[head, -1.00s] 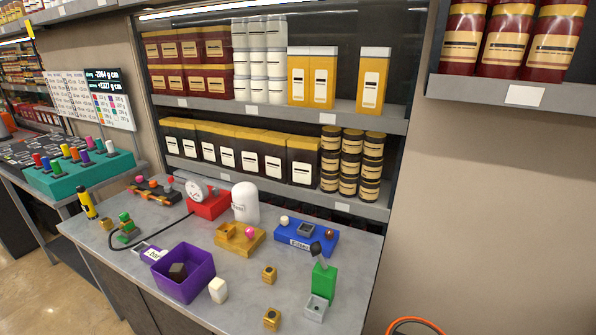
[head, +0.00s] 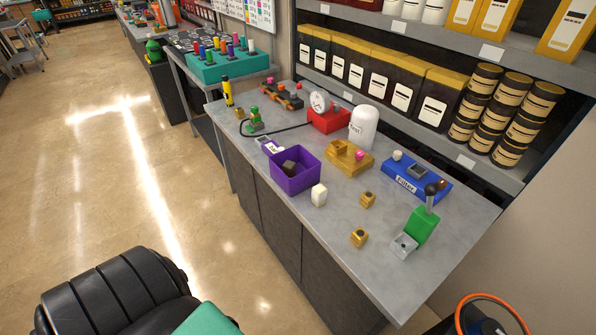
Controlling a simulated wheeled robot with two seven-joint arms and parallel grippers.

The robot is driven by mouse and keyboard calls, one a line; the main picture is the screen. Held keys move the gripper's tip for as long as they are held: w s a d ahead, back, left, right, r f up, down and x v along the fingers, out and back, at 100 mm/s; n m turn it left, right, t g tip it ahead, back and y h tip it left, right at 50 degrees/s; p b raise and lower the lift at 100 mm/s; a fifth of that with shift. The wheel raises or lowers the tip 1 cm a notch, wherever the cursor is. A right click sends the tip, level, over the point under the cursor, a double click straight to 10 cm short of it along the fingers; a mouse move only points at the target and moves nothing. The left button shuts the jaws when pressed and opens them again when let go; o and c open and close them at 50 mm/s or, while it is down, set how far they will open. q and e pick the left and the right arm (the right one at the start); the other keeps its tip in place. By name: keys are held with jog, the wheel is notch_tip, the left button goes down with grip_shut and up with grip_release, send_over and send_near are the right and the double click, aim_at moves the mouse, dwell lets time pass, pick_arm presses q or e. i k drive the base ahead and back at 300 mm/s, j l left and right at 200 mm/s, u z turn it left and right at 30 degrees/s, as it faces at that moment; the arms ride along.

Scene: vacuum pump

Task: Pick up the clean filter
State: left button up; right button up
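A blue block labelled "Filter" (head: 416,178) stands at the right rear of the grey workbench. It carries a small white piece (head: 397,155), a grey square piece in the middle and a brown piece (head: 441,184). A white block (head: 319,195) stands on the bench beside the purple bin (head: 294,172), which holds a dark block (head: 289,168). I cannot tell for sure which piece is the clean filter. Neither of my grippers is in view.
The workbench (head: 360,265) also holds a white dome labelled "Test" (head: 363,128), a red gauge unit (head: 328,120), a golden fixture (head: 349,160), two small brass pieces and a green stand (head: 422,225) with a grey tray. Shelves stand behind. The floor at left is open.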

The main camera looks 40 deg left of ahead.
aim_at(318, 192)
jog(key=k+j, duration=0.1)
jog(key=j, duration=1.45)
jog(key=j+u, duration=0.1)
jog(key=j, duration=1.45)
